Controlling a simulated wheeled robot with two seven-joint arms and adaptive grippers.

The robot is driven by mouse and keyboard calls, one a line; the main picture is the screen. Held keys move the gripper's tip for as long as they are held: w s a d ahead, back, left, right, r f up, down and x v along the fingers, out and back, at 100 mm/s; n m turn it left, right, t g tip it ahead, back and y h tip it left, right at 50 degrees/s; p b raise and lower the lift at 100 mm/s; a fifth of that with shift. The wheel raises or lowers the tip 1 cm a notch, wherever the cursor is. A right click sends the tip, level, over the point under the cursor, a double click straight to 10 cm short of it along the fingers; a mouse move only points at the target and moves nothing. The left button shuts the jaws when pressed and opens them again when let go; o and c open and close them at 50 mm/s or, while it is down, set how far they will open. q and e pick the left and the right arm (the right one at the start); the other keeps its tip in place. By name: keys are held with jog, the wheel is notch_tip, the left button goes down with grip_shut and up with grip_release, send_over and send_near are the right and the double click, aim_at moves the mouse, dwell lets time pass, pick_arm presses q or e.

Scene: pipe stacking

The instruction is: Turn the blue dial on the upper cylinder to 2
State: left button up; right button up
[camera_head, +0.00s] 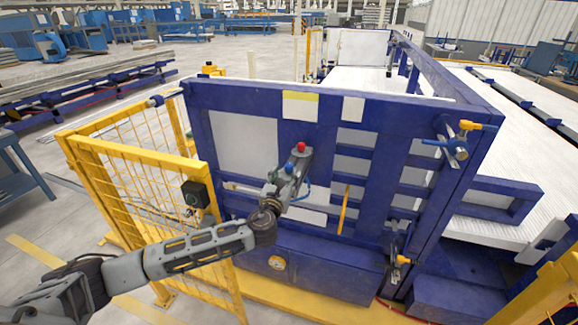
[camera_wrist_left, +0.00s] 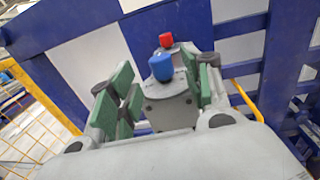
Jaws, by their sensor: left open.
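The blue dial (camera_head: 289,168) is a small rounded knob in front of the blue machine frame, with a red knob (camera_head: 301,147) just above it. My left gripper (camera_head: 285,176) is open at the blue dial. In the left wrist view, the blue dial (camera_wrist_left: 160,67) shows between the green-padded fingers (camera_wrist_left: 156,75), and the red knob (camera_wrist_left: 167,41) shows just beyond. Whether a pad touches the dial cannot be told. No number on the dial can be read. The cylinder behind it is mostly hidden by the gripper. My right gripper is not in view.
The blue frame (camera_head: 350,106) with white panels stands close behind the gripper. A yellow mesh fence (camera_head: 115,165) is close to my left arm. Yellow-handled valves are at the frame's upper right (camera_head: 470,125) and lower right (camera_head: 402,260). A yellow bar (camera_head: 344,210) hangs right of the gripper.

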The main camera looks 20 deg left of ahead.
aim_at(288, 169)
pick_arm(q)
jog(key=shift+w+a+p, duration=0.15)
jog(key=shift+w+p, duration=0.25)
jog(key=shift+w, duration=2.75)
jog(key=shift+c, duration=0.2)
jog(key=c, duration=1)
